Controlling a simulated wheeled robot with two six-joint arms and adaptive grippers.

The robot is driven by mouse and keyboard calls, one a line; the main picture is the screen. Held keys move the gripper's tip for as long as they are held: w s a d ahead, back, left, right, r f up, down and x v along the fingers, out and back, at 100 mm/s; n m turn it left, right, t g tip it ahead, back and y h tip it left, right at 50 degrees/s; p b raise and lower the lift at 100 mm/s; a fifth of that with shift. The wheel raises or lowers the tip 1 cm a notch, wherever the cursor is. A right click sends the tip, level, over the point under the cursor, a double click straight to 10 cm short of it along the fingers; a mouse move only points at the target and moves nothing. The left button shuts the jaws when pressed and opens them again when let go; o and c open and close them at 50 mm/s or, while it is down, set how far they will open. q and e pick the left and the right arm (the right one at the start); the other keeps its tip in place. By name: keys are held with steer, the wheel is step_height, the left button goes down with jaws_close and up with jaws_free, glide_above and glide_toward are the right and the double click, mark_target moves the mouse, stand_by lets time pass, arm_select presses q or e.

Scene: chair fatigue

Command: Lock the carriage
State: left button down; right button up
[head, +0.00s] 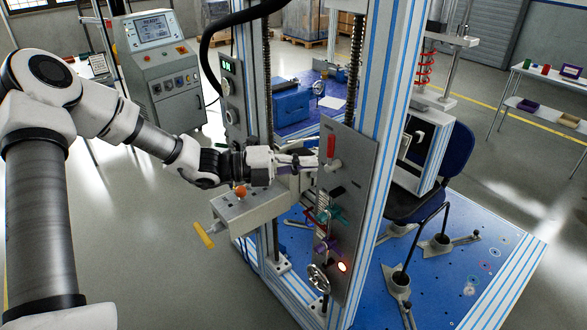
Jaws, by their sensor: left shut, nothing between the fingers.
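My left gripper (304,163) reaches in from the left and is shut with nothing between its fingers. Its fingertips are close to the grey control panel (357,188) on the test frame's post, beside a red handle (331,145) and a pale round knob (336,165). I cannot tell whether the fingertips touch the knob. Lower on the panel are a green handle (339,215), a purple handle (329,246), a lit red lamp (342,267) and a handwheel (319,278). Which part is the carriage or its lock is not clear. My right gripper is not in view.
A grey box with an orange ball knob (240,191) juts out below my left gripper. The blue-striped post (384,120) stands just right of the panel. A dark blue chair (445,170) stands on the blue base (470,270). A control console (160,70) stands behind my left arm.

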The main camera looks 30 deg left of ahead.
arm_select(q)
steer(key=s+d+f+m+g+y+b, duration=0.1)
steer(key=s+d+f+g, duration=0.2)
steer(key=f, duration=0.5)
steer(key=s+d+f+m+g+b, duration=0.1)
steer(key=s+d+f+g, duration=0.15)
steer(key=s+f, duration=0.35)
steer(key=s+d+f+m+g+y+b, duration=0.1)
steer(key=s+f+g, duration=0.25)
steer(key=f, duration=0.55)
steer(key=s+a+f+m+g+y+b, duration=0.1)
steer(key=s+f+m+g+y, duration=0.4)
steer(key=s+f+m, duration=0.6)
steer(key=s+a+f+m+g+y+b, duration=0.1)
steer(key=s+a+f+m+g+y, duration=0.15)
steer(key=s+f+m+y, duration=0.85)
steer(key=w+m+t+h, duration=0.1)
steer(key=m, duration=0.5)
steer(key=w+d+r+m+t+h, duration=0.1)
steer(key=m+t+h, duration=0.1)
steer(key=m, duration=0.4)
steer(key=w+r+m+t+h, duration=0.1)
steer(key=w+m+t, duration=0.1)
steer(key=m, duration=0.3)
steer(key=shift+d+r+m+h, duration=0.25)
steer(key=shift+d+m+h, duration=0.15)
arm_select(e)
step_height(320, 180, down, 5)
